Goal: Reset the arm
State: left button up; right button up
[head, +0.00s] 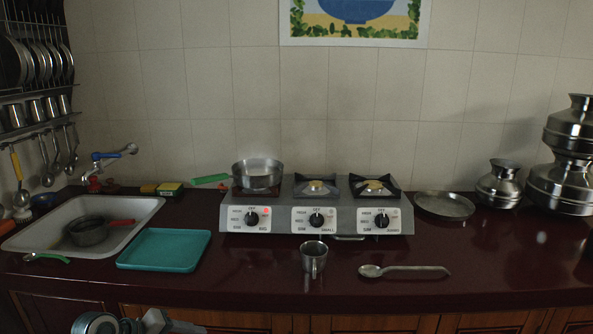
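Part of my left arm shows at the bottom edge, left of centre, in front of the cabinet doors and below the countertop. What seems to be its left gripper (172,323) is cut off by the frame edge, so I cannot tell whether it is open or shut. No object shows in it. My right gripper is not in view.
The dark red countertop (480,270) holds a three-burner stove (340,212) with a pan (257,173), a steel cup (314,258), a spoon (405,270), a teal tray (164,250), a round plate (444,205) and steel pots (499,184). A sink (125,221) with a pan is left.

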pick_arm(q)
jog(key=s+d+f+m+g+y, duration=0.1)
jog(key=s+d+f+m, duration=0.2)
jog(key=s+f, duration=0.5)
jog(key=s+d+f+m+g+y, duration=0.1)
jog(key=s+d+f+m+y, duration=0.2)
jog(key=s, duration=0.8)
jog(key=s+a+f+m+y, duration=0.1)
jog(key=s+f+m+y, duration=0.15)
jog(key=s, duration=1.85)
jog(key=s+d+x, duration=0.1)
jog(key=d+x, duration=0.1)
jog(key=x, duration=1.4)
notch_tip(320, 180, down, 18)
jog(key=s+d+t+h, duration=0.1)
jog(key=s, duration=0.1)
jog(key=shift+s+d+m, duration=0.4)
jog(key=shift+m, duration=0.05)
jog(key=shift+f+h, duration=0.1)
jog(key=shift+h, duration=0.15)
